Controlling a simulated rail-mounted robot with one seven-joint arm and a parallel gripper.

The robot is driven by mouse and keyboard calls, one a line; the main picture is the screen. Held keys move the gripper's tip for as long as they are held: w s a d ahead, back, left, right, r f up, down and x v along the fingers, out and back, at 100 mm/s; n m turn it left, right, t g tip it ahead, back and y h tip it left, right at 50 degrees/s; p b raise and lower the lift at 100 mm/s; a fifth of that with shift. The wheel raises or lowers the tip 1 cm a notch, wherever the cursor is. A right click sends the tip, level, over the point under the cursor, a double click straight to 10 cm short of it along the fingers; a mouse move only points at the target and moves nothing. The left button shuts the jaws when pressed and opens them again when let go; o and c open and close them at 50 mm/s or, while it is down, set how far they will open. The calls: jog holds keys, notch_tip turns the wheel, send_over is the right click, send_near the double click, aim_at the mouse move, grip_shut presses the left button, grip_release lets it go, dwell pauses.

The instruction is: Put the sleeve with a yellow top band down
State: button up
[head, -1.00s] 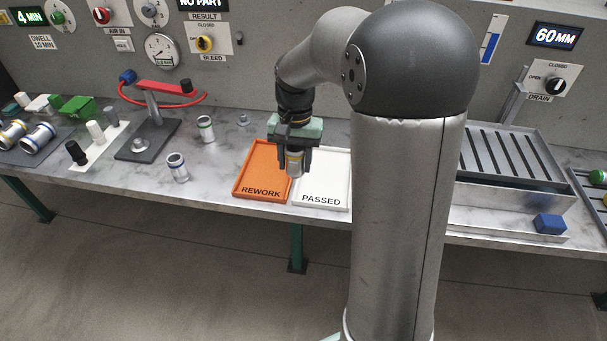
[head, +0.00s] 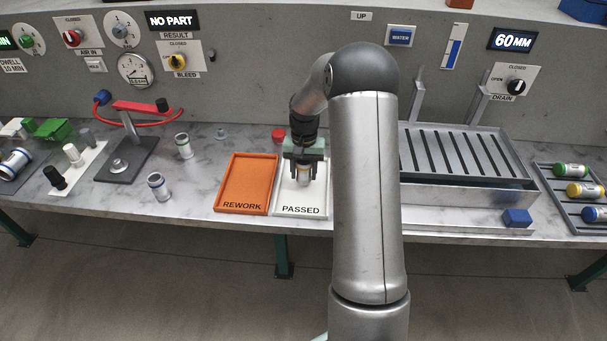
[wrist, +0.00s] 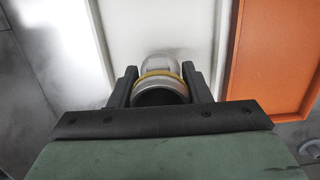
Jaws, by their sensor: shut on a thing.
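The sleeve with a yellow top band (wrist: 160,84) is a grey metal cylinder, upright between the two black fingers of my gripper (wrist: 159,88) in the wrist view. My gripper (head: 304,172) is shut on it. In the head view the sleeve (head: 304,178) shows below the fingers, over the white PASSED tray (head: 290,210). I cannot tell whether its bottom touches the tray floor.
The orange REWORK tray (head: 243,185) lies directly left of the white tray. A slotted metal basin (head: 460,155) is to the right.

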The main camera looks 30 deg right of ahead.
jog(key=shift+f, duration=1)
jog(key=shift+f, duration=0.25)
jog(key=o, duration=1.1)
jog(key=shift+a, duration=0.1)
